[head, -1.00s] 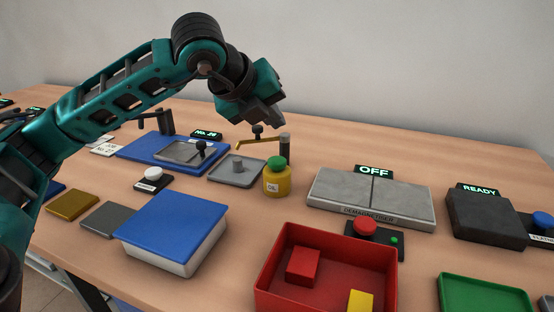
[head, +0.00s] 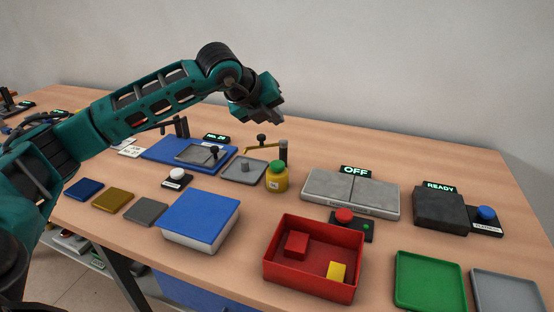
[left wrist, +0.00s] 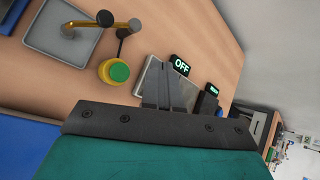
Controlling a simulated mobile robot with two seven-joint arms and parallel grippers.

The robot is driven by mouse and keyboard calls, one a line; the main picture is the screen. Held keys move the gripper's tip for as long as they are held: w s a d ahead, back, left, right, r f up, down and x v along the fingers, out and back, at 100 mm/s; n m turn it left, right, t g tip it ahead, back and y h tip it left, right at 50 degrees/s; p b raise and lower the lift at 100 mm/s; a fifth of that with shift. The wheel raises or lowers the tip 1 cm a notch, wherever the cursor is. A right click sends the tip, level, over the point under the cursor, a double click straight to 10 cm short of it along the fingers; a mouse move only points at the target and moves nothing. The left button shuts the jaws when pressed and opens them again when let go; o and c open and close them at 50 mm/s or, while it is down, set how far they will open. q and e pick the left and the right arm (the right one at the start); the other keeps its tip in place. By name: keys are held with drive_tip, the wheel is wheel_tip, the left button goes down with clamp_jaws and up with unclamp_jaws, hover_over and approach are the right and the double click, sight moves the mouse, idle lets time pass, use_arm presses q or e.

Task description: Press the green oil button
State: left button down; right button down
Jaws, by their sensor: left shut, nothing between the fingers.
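The green oil button (head: 277,166) is the round cap on top of a yellow oil pot (head: 276,182) in the middle of the table. In the left wrist view the green button (left wrist: 119,72) and the yellow pot (left wrist: 105,69) show left of the fingers. My left gripper (head: 272,118) is shut and empty. It hangs in the air above the pot and the brass arm, apart from both. In the left wrist view its closed fingers (left wrist: 168,88) point up the picture. My right gripper is in neither view.
A post with a brass arm and black knob (head: 262,141) stands right behind the pot. A grey tray (head: 243,171) is left of it, the OFF demagnetiser (head: 349,193) right. A red bin (head: 312,260) and a blue-topped box (head: 200,217) stand in front.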

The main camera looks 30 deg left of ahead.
sight(274, 165)
use_arm(q)
drive_tip(key=shift+w+f, duration=0.1)
drive_tip(key=shift+f, duration=0.05)
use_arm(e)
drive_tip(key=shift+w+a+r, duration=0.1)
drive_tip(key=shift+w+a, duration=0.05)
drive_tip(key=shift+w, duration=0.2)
